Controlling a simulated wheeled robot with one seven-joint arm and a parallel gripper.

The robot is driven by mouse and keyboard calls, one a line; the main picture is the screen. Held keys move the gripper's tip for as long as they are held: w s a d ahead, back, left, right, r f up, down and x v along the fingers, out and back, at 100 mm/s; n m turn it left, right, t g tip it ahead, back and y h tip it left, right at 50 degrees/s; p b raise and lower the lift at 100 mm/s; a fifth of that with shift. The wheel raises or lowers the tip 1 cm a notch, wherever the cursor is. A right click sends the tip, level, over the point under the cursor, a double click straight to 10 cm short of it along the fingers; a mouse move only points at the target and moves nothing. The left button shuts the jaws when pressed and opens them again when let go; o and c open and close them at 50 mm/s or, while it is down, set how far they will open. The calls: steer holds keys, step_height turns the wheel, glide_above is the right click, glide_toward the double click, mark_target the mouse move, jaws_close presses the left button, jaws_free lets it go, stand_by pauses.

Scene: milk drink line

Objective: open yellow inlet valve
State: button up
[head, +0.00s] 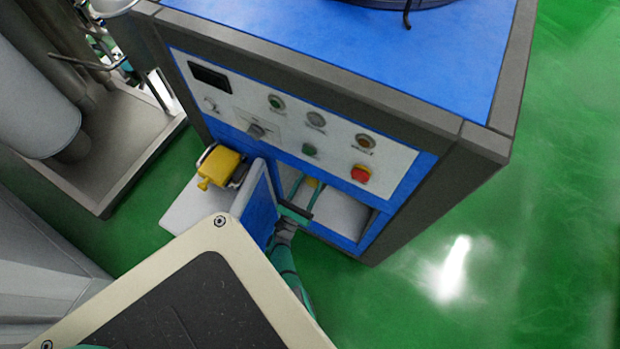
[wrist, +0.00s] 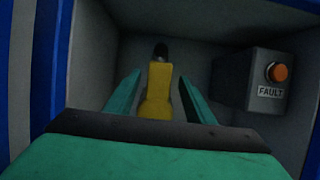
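The yellow inlet valve handle (wrist: 157,92) stands inside the open cabinet compartment, with a dark tip at its far end in the wrist view. In the head view only a small yellow patch of it (head: 312,183) shows inside the opening. My gripper (wrist: 159,76) is open, with one teal finger on each side of the handle and a visible gap on both sides. In the head view my gripper (head: 311,180) reaches into the compartment. The lower end of the handle is partly hidden by the dark gripper bar.
A grey box with an orange button marked FAULT (wrist: 278,73) is to the right inside the compartment. A blue door (head: 259,213) stands open left of my arm. A yellow box-like part (head: 219,167) and control panel (head: 290,115) are nearby. Green floor is clear at right.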

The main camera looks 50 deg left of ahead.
steer(key=v, duration=1)
steer(key=shift+s+d, duration=0.15)
steer(key=shift+s, duration=0.15)
steer(key=shift+f, duration=0.15)
stand_by(0.4)
